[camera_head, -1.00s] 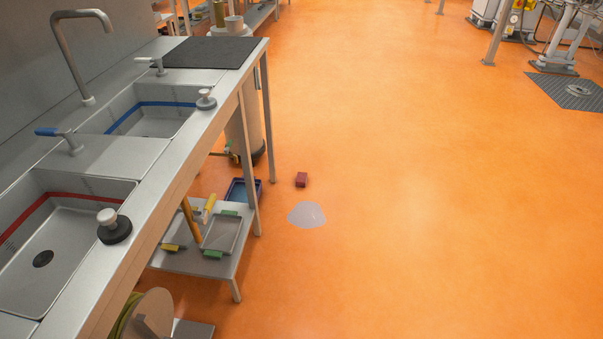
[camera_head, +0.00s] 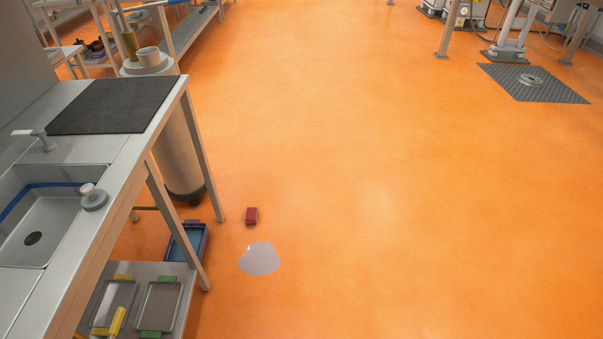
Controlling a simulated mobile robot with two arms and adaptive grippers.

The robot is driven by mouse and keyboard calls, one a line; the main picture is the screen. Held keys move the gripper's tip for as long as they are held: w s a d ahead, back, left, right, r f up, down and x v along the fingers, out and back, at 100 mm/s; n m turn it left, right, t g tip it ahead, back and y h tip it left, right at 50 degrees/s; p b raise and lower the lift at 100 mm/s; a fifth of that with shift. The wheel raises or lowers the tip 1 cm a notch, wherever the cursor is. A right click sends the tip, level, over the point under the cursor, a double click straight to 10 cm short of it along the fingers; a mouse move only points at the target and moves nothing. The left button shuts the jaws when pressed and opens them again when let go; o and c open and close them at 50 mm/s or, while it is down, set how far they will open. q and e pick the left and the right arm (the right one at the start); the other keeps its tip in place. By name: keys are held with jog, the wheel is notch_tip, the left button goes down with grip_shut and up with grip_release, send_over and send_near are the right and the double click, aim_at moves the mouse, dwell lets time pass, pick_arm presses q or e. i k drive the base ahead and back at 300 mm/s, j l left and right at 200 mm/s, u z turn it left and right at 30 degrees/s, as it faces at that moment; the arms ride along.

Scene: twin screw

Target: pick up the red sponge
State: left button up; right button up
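The red sponge (camera_head: 252,215) is a small dark red block lying on the orange floor, right of the sink bench's front leg. A pale grey puddle-like patch (camera_head: 260,258) lies on the floor just in front of it, apart from it. Neither of my grippers shows in the head view.
The steel sink bench (camera_head: 92,230) runs along the left, with a low shelf of trays (camera_head: 150,275) beneath. A blue bin (camera_head: 188,243) stands by its leg, and a grey cylinder (camera_head: 178,150) behind. A dark floor grate (camera_head: 535,84) lies far right. The floor's middle is clear.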

aim_at(251, 216)
jog(key=i+l+z, duration=0.15)
jog(key=i+z, duration=0.15)
jog(key=i, duration=1.1)
jog(key=i+u, duration=0.4)
jog(key=i+l+u, duration=0.2)
jog(key=u, duration=0.15)
jog(key=i+l+u, duration=0.25)
jog(key=u, duration=0.15)
